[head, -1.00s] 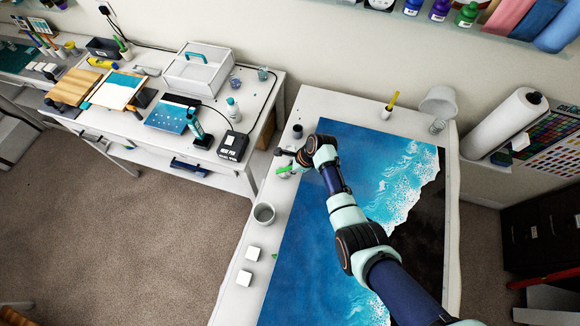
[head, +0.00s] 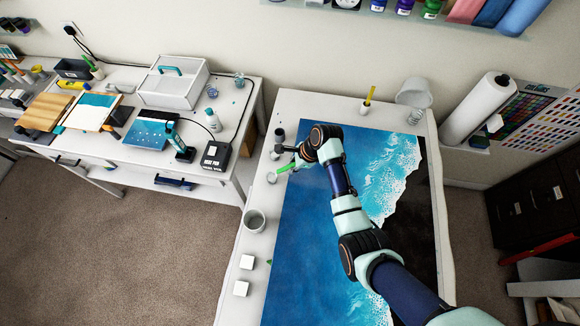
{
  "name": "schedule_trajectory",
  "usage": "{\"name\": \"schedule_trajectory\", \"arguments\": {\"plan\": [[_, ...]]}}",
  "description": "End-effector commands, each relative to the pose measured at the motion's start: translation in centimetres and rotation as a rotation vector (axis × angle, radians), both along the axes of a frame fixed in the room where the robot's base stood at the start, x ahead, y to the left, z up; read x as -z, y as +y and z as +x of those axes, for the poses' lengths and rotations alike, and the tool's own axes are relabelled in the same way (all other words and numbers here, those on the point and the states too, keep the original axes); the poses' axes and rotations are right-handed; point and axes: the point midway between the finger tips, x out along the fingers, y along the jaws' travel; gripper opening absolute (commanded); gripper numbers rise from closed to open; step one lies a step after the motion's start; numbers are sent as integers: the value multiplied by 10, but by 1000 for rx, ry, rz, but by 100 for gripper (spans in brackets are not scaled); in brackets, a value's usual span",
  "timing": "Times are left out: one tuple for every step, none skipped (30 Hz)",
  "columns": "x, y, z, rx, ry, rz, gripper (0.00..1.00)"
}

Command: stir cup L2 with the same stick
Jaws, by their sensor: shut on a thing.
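My gripper (head: 290,155) is at the left edge of the blue painted panel, shut on a green stick (head: 286,167). The stick is tilted, its lower left end near a small pale cup (head: 271,178) on the white table. I cannot tell whether the stick's tip is inside, above or beside this cup. No label is readable, so I cannot tell which cup is L2. A larger grey cup (head: 254,220) stands nearer along the same table edge. The finger details are too small to see.
The blue, white and black wave panel (head: 320,240) covers most of the table under my arm. A small dark bottle (head: 279,135) stands beyond my gripper. A yellow-handled tool (head: 368,97) stands at the back.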

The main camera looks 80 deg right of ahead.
Motion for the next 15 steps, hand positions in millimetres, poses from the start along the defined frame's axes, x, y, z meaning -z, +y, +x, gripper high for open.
{"name": "schedule_trajectory", "arguments": {"plan": [[0,0,0,0,0,0,0],[0,0,0,0,0,0,0],[0,0,0,0,0,0,0],[0,0,0,0,0,0,0],[0,0,0,0,0,0,0],[0,0,0,0,0,0,0],[0,0,0,0,0,0,0],[0,0,0,0,0,0,0],[0,0,0,0,0,0,0],[0,0,0,0,0,0,0],[-1,0,1,-1,0,-1,0],[-4,0,1,-1,0,-1,0],[-6,-1,1,-1,-2,-2,0],[-10,-1,1,-1,-2,-3,0],[-16,-1,1,-2,-2,-4,0]]}}
